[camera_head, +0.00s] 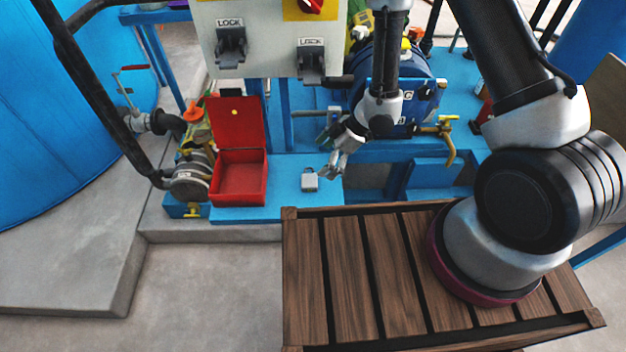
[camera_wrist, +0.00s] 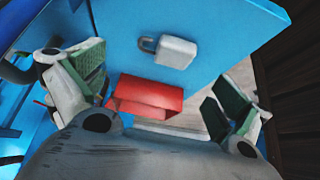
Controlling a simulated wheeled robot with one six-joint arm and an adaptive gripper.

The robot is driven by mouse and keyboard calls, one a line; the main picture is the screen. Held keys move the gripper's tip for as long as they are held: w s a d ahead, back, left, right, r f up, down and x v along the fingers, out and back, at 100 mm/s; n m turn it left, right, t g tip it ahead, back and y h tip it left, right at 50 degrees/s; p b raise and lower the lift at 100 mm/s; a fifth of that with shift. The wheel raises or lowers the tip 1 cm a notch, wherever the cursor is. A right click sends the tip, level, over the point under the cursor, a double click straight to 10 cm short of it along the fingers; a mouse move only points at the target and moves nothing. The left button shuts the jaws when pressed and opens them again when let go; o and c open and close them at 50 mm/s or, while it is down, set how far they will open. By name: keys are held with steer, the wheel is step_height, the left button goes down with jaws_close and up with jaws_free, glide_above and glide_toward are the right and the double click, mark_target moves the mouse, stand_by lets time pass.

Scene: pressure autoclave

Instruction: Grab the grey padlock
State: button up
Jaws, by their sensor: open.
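The grey padlock (camera_head: 309,181) lies on the blue platform (camera_head: 290,166), just right of the open red box (camera_head: 238,192). In the wrist view the padlock (camera_wrist: 173,50) lies flat on the blue surface, its shackle pointing left. My gripper (camera_head: 333,168) is above and to the right of the padlock in the head view. In the wrist view my gripper (camera_wrist: 150,95) is open with green-padded fingers spread wide. Nothing is between the pads; the padlock shows beyond the fingertips, apart from both.
The red box (camera_wrist: 146,96) also shows in the wrist view. A grey panel with lock switches (camera_head: 268,40) stands above the platform. A valve and pump (camera_head: 190,175) sit left of the box. A slatted wooden surface (camera_head: 345,270) lies in front.

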mark_target(310, 176)
steer(key=x, duration=0.7)
steer(key=shift+s+f, duration=0.25)
steer(key=shift+s, duration=0.1)
steer(key=c, duration=1.1)
